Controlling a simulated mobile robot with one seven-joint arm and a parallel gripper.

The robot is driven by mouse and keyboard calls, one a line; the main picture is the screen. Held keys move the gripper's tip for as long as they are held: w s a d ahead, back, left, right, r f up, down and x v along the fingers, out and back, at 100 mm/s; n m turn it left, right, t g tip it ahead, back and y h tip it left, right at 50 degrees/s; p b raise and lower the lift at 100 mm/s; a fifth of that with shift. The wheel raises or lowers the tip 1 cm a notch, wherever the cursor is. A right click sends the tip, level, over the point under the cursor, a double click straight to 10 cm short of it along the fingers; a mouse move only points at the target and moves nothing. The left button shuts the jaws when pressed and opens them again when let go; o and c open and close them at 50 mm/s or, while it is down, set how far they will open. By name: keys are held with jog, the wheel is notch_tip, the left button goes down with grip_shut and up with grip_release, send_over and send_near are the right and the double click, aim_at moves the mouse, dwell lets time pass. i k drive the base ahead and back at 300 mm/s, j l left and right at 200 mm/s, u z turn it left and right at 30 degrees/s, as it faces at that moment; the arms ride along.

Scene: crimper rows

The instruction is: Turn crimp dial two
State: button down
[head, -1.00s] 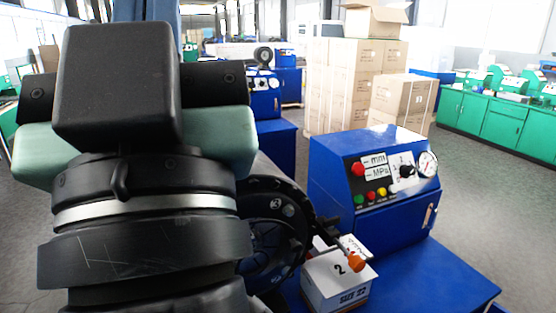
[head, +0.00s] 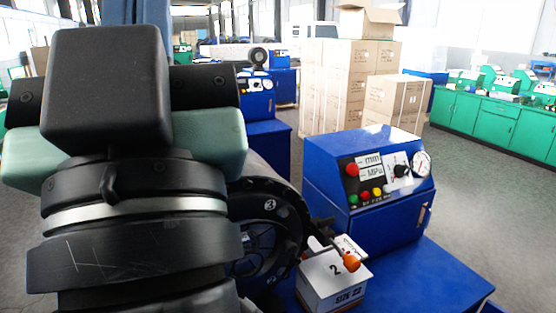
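A blue crimper control box (head: 335,205) stands right of centre, with its sloped black panel facing me. On the panel is a black dial knob (head: 401,171) on a white scale plate. A round gauge (head: 421,164) sits to its right. A white carton (head: 333,286) marked "2" and "SIZE 22" stands in front of the control box. A black crimper ring (head: 270,206) marked "3" is partly hidden behind my arm. My arm fills the left side of the view. My gripper does not show, and nothing shows it touching the dial.
The panel also has a red button (head: 352,169) and several small coloured buttons. An orange-tipped handle (head: 351,262) sticks out over the carton. Stacked cardboard boxes (head: 350,85), another blue machine (head: 268,135) and green cabinets (head: 495,125) stand behind. Grey floor is clear to the right.

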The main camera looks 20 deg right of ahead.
aim_at(400, 171)
jog(key=i+l+z, duration=0.15)
jog(key=l, duration=0.35)
jog(key=i+l+z, duration=0.2)
jog(key=l, duration=0.3)
jog(key=i+l+z, duration=0.15)
jog(key=l, duration=0.35)
jog(key=i+l+z, duration=0.2)
jog(key=i+l, duration=0.15)
jog(key=i+l+z, duration=0.15)
jog(key=i+l, duration=0.15)
jog(key=l, duration=0.15)
